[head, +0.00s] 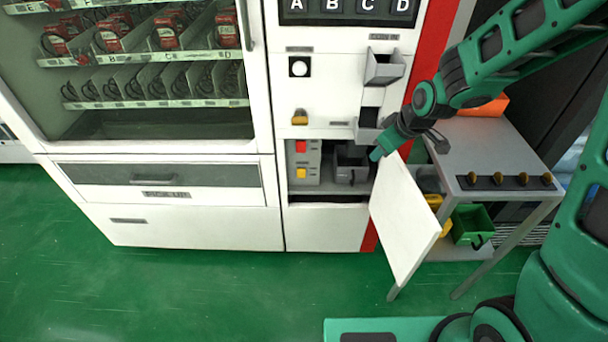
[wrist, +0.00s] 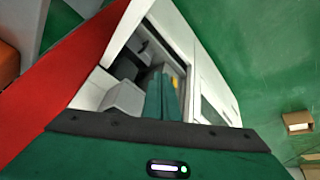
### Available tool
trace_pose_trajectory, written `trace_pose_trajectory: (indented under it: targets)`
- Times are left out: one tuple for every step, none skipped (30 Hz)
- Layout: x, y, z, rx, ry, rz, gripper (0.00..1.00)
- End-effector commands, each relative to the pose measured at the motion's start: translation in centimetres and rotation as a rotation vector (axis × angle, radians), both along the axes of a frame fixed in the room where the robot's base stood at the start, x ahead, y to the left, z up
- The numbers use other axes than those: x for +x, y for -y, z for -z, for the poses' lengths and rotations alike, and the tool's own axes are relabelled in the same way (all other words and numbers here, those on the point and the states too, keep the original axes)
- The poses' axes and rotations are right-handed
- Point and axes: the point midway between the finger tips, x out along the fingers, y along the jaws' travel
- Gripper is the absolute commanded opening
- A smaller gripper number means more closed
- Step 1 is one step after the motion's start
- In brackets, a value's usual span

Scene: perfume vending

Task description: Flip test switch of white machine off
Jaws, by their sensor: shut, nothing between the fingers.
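The white machine (head: 183,228) stands ahead with its small lower right door (head: 405,215) swung open. Inside that compartment, a grey switch box carries a red switch (head: 300,146) above a yellow switch (head: 301,173). I cannot read which is the test switch or tell its position. My gripper (head: 376,154) is shut and empty at the compartment's right side, by the top of the open door, apart from the switches. In the wrist view, the green fingers (wrist: 160,95) point into the opening, with a bit of yellow (wrist: 175,82) just beyond them.
A grey bin (head: 351,165) sits in the compartment, between the switch box and my gripper. A coin slot (head: 384,68) and a small tray (head: 368,132) jut out above. A grey table (head: 500,150) with a green bin (head: 471,224) below stands right. The green floor in front is clear.

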Motion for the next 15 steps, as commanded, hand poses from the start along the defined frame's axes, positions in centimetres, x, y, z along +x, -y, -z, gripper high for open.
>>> trace_pose_trajectory:
  targets:
    - [0.7, -2.2, 1.1, 0.011, 0.017, -0.056, 0.00]
    - [1.1, -3.4, 1.6, 0.017, 0.032, -0.088, 0.00]
    - [1.6, -5.0, 2.2, 0.027, 0.052, -0.127, 0.00]
    - [1.9, -6.3, 2.7, 0.035, 0.066, -0.157, 0.00]
    - [2.2, -7.4, 3.2, 0.042, 0.080, -0.185, 0.00]
    - [2.6, -8.9, 3.8, 0.051, 0.099, -0.221, 0.00]
    - [2.8, -10.0, 4.3, 0.057, 0.112, -0.247, 0.00]
    - [2.9, -10.9, 4.8, 0.060, 0.125, -0.270, 0.00]
    - [3.2, -11.9, 5.5, 0.063, 0.142, -0.300, 0.00]
    - [3.4, -12.7, 6.0, 0.063, 0.157, -0.323, 0.00]
    - [3.5, -13.4, 6.5, 0.062, 0.168, -0.344, 0.00]
    - [3.6, -14.1, 7.3, 0.057, 0.183, -0.373, 0.00]
    - [3.8, -14.5, 7.9, 0.049, 0.194, -0.394, 0.00]
    - [3.9, -14.8, 8.5, 0.040, 0.206, -0.414, 0.00]
    - [4.1, -15.1, 9.3, 0.026, 0.221, -0.441, 0.00]
